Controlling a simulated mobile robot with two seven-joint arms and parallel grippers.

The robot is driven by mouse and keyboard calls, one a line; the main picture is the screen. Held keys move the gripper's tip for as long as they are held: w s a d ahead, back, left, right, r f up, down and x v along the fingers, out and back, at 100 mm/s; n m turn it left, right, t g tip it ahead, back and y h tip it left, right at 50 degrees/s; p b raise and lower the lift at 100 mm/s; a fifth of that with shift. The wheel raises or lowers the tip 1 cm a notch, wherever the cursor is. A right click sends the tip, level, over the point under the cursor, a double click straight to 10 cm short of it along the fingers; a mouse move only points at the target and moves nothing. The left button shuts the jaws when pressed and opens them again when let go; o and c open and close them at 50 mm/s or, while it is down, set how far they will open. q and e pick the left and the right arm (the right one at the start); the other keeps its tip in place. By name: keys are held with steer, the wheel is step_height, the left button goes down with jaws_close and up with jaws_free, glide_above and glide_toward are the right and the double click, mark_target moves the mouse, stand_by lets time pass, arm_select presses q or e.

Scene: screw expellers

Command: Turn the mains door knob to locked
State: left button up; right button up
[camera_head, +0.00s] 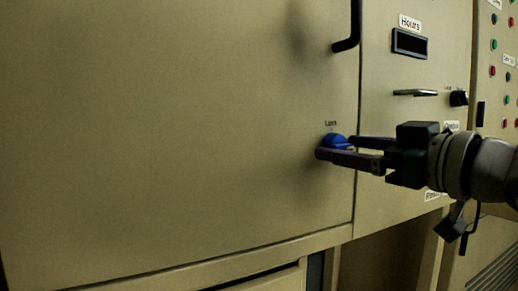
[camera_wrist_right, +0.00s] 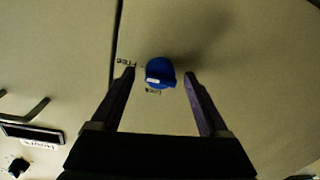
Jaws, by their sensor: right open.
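The mains door knob (camera_head: 333,141) is a blue round knob on the beige cabinet door (camera_head: 180,130), near the door's right edge, with a small "Lock" label above it. My left gripper is not in view.
A black door handle (camera_head: 347,40) is above the knob. To the right, a panel carries an "Hours" display (camera_head: 410,43), a grey lever (camera_head: 415,92) and a black rotary switch (camera_head: 459,98). Buttons line the far right panel. The door's left part is clear.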

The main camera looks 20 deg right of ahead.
steer(key=shift+w, duration=0.1)
jaws_close()
stand_by(0.7)
stand_by(0.3)
